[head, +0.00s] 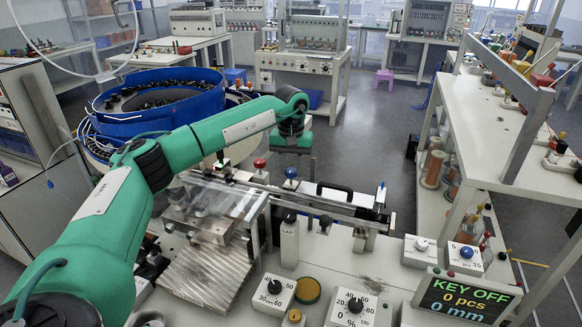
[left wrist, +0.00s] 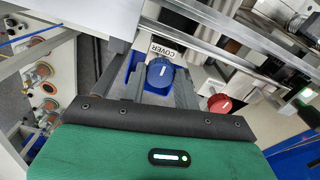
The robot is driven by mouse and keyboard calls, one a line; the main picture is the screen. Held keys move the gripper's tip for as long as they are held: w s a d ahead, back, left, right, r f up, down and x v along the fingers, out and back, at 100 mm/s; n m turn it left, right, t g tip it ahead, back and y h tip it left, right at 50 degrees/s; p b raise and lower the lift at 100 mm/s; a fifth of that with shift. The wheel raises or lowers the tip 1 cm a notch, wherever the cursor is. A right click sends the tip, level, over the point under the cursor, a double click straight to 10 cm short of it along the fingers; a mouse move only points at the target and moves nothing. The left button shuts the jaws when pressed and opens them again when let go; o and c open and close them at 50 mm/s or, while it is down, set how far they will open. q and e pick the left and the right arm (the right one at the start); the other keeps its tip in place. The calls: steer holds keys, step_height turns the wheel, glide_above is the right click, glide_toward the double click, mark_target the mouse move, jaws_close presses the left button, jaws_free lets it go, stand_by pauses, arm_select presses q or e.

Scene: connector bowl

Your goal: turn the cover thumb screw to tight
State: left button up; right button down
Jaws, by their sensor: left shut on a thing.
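The cover thumb screw is a blue knob (left wrist: 160,73) with a white line on top, beside a label reading COVER. In the head view my green left arm reaches over from the left and bends down behind the knob; the fingers (head: 291,164) are hard to make out there. My right gripper is not in view.
A red knob (left wrist: 218,103) stands near the blue one, also in the head view (head: 259,163). A clear cover (head: 215,205) and a black handle (head: 334,188) are close by. Dials stand in front. A display (head: 467,294) reads KEY OFF, 0 pcs, 0 mm. A blue bowl feeder (head: 150,122) stands at left.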

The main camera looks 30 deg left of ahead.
mark_target(291, 170)
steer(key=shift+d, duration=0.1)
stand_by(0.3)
arm_select(q)
steer(key=o, duration=1)
steer(key=shift+c, duration=0.2)
steer(key=shift+r, duration=0.55)
step_height(291, 170, up, 13)
steer(key=b, duration=0.2)
steer(key=shift+f, duration=0.15)
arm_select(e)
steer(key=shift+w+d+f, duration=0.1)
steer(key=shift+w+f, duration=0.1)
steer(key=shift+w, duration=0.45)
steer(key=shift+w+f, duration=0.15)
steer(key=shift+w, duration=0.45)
